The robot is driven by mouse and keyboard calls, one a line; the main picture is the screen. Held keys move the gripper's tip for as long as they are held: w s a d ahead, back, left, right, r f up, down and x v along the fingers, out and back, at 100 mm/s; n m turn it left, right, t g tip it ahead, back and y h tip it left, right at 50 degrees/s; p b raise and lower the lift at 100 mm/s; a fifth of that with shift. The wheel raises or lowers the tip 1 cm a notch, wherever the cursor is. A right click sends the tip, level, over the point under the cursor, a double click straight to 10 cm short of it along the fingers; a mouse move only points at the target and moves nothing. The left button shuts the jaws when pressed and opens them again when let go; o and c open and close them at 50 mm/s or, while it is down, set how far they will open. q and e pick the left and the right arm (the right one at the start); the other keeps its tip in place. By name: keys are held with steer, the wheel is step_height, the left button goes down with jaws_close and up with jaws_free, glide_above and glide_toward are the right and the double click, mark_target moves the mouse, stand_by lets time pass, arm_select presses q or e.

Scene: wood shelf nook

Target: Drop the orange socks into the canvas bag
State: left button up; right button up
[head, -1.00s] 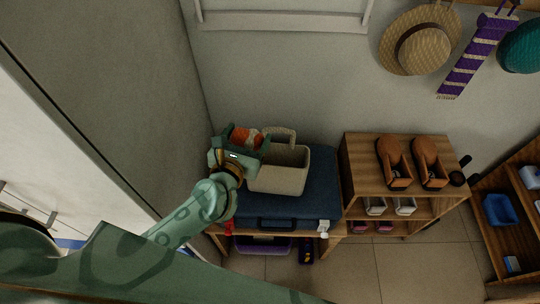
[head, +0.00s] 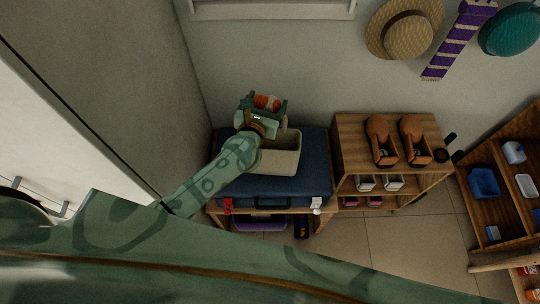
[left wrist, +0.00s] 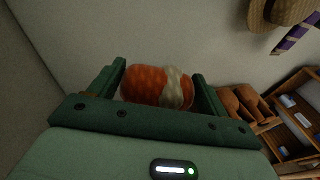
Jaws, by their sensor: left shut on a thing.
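The orange socks (head: 266,102), a rolled bundle with a pale band, are held between the fingers of my left gripper (head: 262,106). They also show in the left wrist view (left wrist: 158,87), with a green finger on each side. The canvas bag (head: 280,158) is beige and open-topped, standing on a dark blue suitcase. In the head view my left gripper overlaps the bag's back left part and hides its handle and some of its rim. I cannot tell the socks' height above it. My right gripper is not in view.
The blue suitcase (head: 235,188) lies on a wooden bench. To the right, a wooden shelf (head: 350,150) carries brown shoes (head: 383,144). A straw hat (head: 403,28) and purple scarf (head: 458,42) hang on the wall. A tall panel stands at the left.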

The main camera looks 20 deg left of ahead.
arm_select(q)
steer(key=shift+f, duration=0.4)
steer(key=shift+r, duration=0.15)
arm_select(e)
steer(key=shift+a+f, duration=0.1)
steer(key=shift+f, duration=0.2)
arm_select(q)
steer(key=o, duration=1)
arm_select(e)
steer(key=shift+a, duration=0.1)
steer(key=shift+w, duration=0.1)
arm_select(q)
steer(key=s+r, duration=0.3)
steer(key=s, duration=1.3)
steer(key=shift+a+p, duration=0.15)
steer(key=shift+p, duration=0.2)
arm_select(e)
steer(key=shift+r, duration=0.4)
